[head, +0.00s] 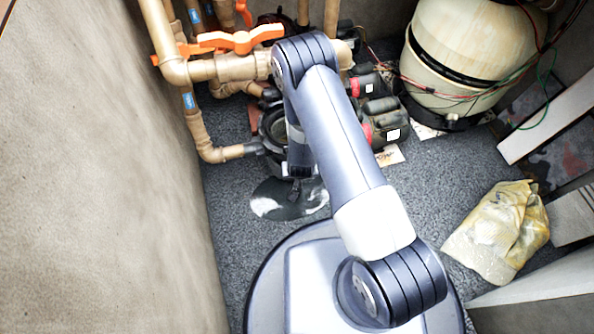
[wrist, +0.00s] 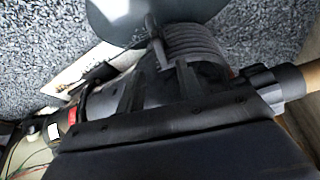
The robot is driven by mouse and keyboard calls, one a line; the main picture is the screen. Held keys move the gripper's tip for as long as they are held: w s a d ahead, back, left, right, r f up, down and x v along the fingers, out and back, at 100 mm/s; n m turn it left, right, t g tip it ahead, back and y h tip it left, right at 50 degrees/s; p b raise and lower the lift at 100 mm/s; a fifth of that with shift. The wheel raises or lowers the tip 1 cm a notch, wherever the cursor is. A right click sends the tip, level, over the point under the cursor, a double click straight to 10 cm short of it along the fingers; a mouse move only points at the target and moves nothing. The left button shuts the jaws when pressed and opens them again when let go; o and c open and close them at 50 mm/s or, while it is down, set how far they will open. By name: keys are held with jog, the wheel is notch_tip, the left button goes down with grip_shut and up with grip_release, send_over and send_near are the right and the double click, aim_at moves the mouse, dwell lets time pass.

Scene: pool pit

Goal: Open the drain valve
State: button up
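A valve with an orange handle (head: 240,39) sits on the tan pipe at the upper left of the head view. More orange handles (head: 178,50) show beside and behind it. No label shows which is the drain valve. My gripper (head: 296,190) hangs pointing down in front of the black pump, lower and nearer than the orange handle and apart from it. Its fingers are small and dark, and their opening is unclear. The wrist view shows the pump (wrist: 195,50) close by, partly hidden by a dark bolted part along the bottom; no orange handle shows there.
Pump motors with red labels (head: 380,122) stand right of my arm. A large cream tank (head: 455,60) is at the back right. A crumpled yellowish bag (head: 500,232) lies on the right. A concrete wall (head: 90,180) bounds the left. A dark wet-looking patch (head: 275,207) lies on the floor.

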jog(key=b+x, duration=0.2)
jog(key=x, duration=0.4)
jog(key=shift+w+a, duration=0.1)
jog(key=shift+w, duration=0.05)
jog(key=shift+c, duration=0.2)
grip_shut()
